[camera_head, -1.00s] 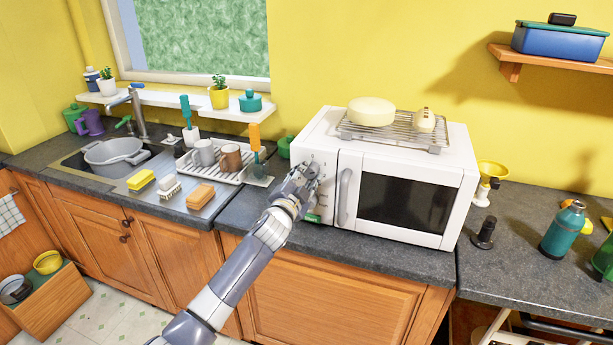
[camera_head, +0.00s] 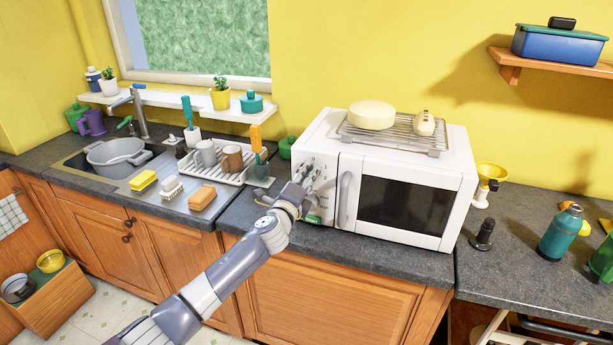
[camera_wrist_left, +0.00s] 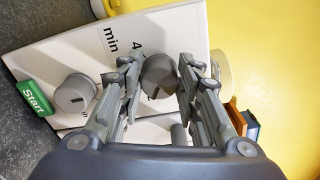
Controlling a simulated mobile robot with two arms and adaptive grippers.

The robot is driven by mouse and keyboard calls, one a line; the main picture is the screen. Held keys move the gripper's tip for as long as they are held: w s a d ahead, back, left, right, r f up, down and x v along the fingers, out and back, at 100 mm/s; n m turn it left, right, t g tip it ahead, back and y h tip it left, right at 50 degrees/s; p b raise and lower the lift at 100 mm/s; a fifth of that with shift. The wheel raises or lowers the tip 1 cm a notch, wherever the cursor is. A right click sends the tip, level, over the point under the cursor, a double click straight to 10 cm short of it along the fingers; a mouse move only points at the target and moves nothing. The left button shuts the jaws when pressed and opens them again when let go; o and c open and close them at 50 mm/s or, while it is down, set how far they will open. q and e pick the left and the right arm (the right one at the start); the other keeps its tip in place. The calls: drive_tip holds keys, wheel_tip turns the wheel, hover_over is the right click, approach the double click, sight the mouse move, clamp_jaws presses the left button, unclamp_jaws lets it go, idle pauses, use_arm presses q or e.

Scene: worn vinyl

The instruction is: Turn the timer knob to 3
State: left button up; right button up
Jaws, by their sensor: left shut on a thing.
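The white microwave (camera_head: 455,190) stands on the counter with its control panel at the left of its door. My left gripper (camera_head: 308,178) reaches the panel, hiding much of it in the head view. In the left wrist view, its fingers (camera_wrist_left: 160,85) are shut around the sides of a round grey knob (camera_wrist_left: 158,72), the upper one. "min" and "4" are printed beside it, which fits the timer knob. A dark pointer line shows on its face; the number it faces is hidden. A second grey knob (camera_wrist_left: 74,96) and the green Start button (camera_wrist_left: 36,97) sit lower on the panel.
A wire rack (camera_head: 400,135) on the microwave holds a pale round item (camera_head: 371,114) and a small whitish one. The dish rack (camera_head: 225,172) with mugs stands left of my gripper. The counter front below the panel is clear.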

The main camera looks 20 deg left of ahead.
use_arm(q)
drive_tip(key=m+p, duration=0.2)
drive_tip(key=m, duration=0.3)
drive_tip(key=m+p, duration=0.1)
drive_tip(key=m, duration=0.5)
drive_tip(key=shift+d+r+p, duration=0.15)
drive_tip(key=shift+d+p, duration=0.05)
drive_tip(key=shift+p, duration=0.2)
drive_tip(key=shift+m, duration=0.4)
drive_tip(key=o, duration=1)
drive_tip(key=shift+o, duration=0.2)
drive_tip(key=s, duration=1.2)
drive_tip(key=shift+a, duration=0.2)
